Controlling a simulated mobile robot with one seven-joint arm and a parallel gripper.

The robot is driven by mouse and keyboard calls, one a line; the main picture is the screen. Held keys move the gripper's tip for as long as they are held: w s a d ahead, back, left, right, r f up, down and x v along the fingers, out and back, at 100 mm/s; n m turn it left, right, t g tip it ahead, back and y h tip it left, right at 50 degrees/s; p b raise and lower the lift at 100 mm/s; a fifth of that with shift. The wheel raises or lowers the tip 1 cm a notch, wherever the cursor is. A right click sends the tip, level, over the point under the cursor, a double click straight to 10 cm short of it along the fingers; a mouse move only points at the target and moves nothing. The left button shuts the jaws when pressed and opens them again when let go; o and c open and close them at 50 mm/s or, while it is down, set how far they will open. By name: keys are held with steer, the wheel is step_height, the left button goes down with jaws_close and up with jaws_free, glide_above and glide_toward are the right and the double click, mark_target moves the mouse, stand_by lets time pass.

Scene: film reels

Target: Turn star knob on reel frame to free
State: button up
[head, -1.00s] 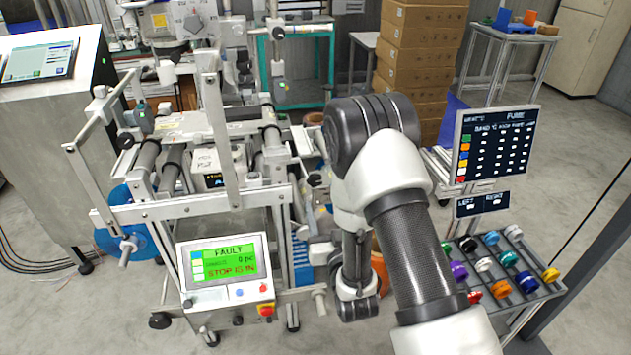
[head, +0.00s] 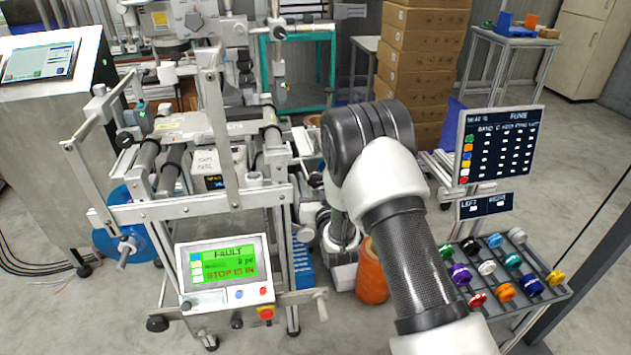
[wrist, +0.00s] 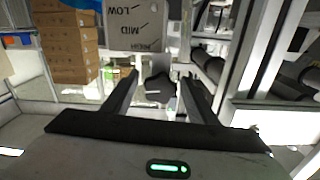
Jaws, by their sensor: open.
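In the wrist view my gripper (wrist: 158,82) is open, with its two dark fingers apart. A dark, lobed knob-like shape (wrist: 159,87) shows in the gap between the fingers, below a pale block. I cannot tell its distance or whether it is the star knob. The reel frame (head: 190,207) stands left of my arm in the head view, with rollers and several dark knobs, one of them (head: 279,33) high on its post. My gripper is hidden in the head view; my wrist part is beside the frame's right side.
A screen (head: 225,262) reads FAULT. An orange object (head: 371,280) and a blue crate (head: 302,262) stand low near my arm. A rack of coloured spools (head: 508,275) is at right.

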steer(key=c, duration=1.1)
steer(key=shift+o, duration=0.2)
steer(key=n, duration=0.3)
steer(key=o, duration=1.1)
steer(key=shift+c, duration=0.2)
steer(key=shift+s, duration=0.15)
steer(key=p+v, duration=0.2)
steer(key=v, duration=1.5)
steer(key=shift+s+d, duration=0.15)
